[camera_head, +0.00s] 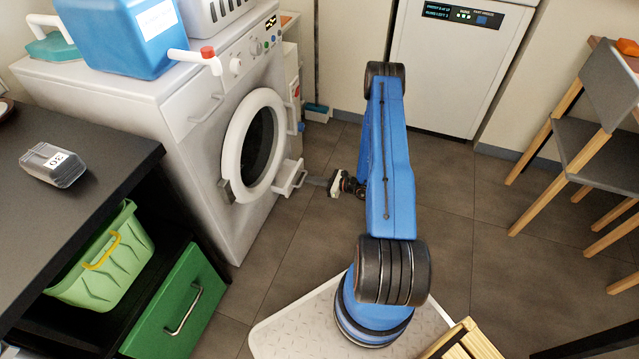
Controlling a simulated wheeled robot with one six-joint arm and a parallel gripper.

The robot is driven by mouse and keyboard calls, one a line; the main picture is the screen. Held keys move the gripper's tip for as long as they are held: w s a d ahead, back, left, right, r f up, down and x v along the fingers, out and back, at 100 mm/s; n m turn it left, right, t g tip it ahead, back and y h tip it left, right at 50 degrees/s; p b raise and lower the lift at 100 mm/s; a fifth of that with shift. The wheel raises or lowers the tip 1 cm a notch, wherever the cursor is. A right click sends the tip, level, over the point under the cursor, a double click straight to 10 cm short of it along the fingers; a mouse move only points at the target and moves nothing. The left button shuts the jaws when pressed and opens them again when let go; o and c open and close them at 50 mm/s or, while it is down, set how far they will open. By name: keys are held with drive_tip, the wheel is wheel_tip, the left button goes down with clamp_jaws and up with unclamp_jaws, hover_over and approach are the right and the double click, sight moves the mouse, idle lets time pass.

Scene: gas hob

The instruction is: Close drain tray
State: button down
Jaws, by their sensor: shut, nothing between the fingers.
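The white washing machine (225,120) stands at the left with its round door (228,150) against the front. A small white drain tray (288,178) sticks out low on the machine's front, right of the door. My gripper (312,181) is low over the floor, just right of the tray, with its fingers pointing left at it. The fingers look shut with nothing between them.
A blue jug (125,35) stands on the machine. A black shelf unit (75,150) with a green basket (108,258) and a green drawer (180,305) is at the front left. Chairs (590,120) stand at the right.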

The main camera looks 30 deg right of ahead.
sight(296, 175)
drive_tip(key=x, duration=0.2)
drive_tip(key=r+x, duration=0.1)
drive_tip(key=x, duration=0.5)
drive_tip(key=shift+w+r, duration=0.1)
drive_tip(key=shift+r, duration=0.2)
drive_tip(key=shift+a, duration=0.1)
drive_tip(key=shift+d+r, duration=0.1)
drive_tip(key=shift+d, duration=0.2)
drive_tip(key=v, duration=1.4)
drive_tip(key=shift+a, duration=0.2)
